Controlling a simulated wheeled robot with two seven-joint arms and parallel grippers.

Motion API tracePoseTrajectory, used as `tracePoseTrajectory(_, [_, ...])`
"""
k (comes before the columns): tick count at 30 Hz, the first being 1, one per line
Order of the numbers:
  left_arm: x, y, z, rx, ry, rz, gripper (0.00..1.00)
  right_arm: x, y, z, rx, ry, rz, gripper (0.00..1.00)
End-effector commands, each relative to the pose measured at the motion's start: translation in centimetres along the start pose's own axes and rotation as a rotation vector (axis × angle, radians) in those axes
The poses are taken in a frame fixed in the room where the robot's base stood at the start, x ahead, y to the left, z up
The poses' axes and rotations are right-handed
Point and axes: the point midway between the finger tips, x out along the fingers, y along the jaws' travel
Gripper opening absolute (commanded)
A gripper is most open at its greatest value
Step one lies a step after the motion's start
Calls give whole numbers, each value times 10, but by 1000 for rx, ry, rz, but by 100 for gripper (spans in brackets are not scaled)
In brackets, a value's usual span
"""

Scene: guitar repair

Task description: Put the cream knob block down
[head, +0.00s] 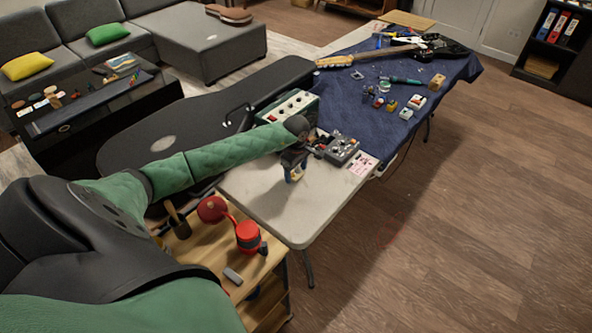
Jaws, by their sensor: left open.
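My left gripper (294,177) is over the bare pale end of the long table (265,205), pointing down from my green-sleeved arm. It is open. A small pale patch shows at its fingertips; I cannot tell whether this is the cream knob block or the tabletop behind. Several small blocks with knobs sit on the blue cloth farther back. One is a tan-cream block (437,82) at the cloth's right side; I cannot tell for sure whether it is the cream knob block. My right gripper is not in view.
A grey pedal (342,151) and a pink-and-white card (364,164) lie just right of the gripper. A green-and-cream amplifier (288,106) and black guitar case (180,140) are behind my arm. A guitar lies on the blue cloth (350,97). A wooden cart with red items is in front.

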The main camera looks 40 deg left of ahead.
Motion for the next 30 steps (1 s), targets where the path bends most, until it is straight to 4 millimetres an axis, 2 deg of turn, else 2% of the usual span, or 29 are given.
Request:
tracePoseTrajectory(7, [-3, 0, 0, 0, 0, 0, 70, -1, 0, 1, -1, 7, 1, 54])
tracePoseTrajectory(8, [-4, 0, 0, 0, 0, 1, 70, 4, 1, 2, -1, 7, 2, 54])
tracePoseTrajectory(11, [-11, 1, 0, 0, 0, 2, 70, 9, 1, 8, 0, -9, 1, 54])
tracePoseTrajectory(13, [-17, 1, 0, 1, 0, 2, 70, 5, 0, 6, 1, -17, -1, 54])
tracePoseTrajectory(15, [-25, 1, -1, 1, 1, 2, 70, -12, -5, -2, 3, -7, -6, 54])
tracePoseTrajectory(22, [-64, 0, -1, 2, 3, 3, 70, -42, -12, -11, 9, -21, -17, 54])
tracePoseTrajectory(30, [-105, 1, 0, 0, 1, 2, 70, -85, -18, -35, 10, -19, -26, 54])
